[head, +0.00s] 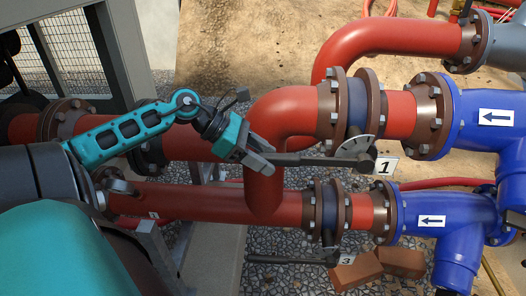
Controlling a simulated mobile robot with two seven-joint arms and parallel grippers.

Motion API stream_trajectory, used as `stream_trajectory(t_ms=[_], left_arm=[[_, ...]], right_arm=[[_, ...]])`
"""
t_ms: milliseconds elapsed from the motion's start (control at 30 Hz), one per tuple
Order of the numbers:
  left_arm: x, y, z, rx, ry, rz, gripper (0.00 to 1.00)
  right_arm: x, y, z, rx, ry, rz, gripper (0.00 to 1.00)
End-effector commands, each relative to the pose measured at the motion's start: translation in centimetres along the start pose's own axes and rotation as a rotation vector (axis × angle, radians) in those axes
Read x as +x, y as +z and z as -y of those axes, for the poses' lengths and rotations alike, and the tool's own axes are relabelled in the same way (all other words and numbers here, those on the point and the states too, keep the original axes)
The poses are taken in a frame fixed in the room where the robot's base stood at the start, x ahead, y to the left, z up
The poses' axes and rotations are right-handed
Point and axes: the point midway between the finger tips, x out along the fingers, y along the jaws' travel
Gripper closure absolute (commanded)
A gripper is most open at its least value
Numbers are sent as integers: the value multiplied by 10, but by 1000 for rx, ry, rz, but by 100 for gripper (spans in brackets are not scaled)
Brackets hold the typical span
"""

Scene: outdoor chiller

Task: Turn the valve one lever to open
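Valve one sits on the upper red pipe, between brown flanges, beside a tag reading 1 (384,167). Its dark lever (318,159) lies roughly level across the picture, pointing left from the valve stem, with a pale dial plate (356,147) behind the stem. My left gripper (267,157) is at the lever's free left end, in front of the red pipe bend. Its grey fingers look spread, one above and one below the lever's end; whether they touch it I cannot tell. My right gripper is not in view.
A lower lever (290,260) with a tag reading 3 (345,257) is below, near bricks (400,262) on gravel. Red pipes (200,202) run close around my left arm. Blue pipe fittings (488,117) with arrow labels stand at the right.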

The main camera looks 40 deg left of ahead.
Motion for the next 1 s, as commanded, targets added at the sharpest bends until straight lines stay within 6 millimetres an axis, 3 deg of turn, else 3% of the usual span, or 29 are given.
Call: stream_trajectory(t_ms=[367,1000], left_arm=[[-12,1,-1,2,3,1,49],[-116,1,0,1,3,1,49]], right_arm=[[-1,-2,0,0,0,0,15],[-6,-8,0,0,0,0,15]])
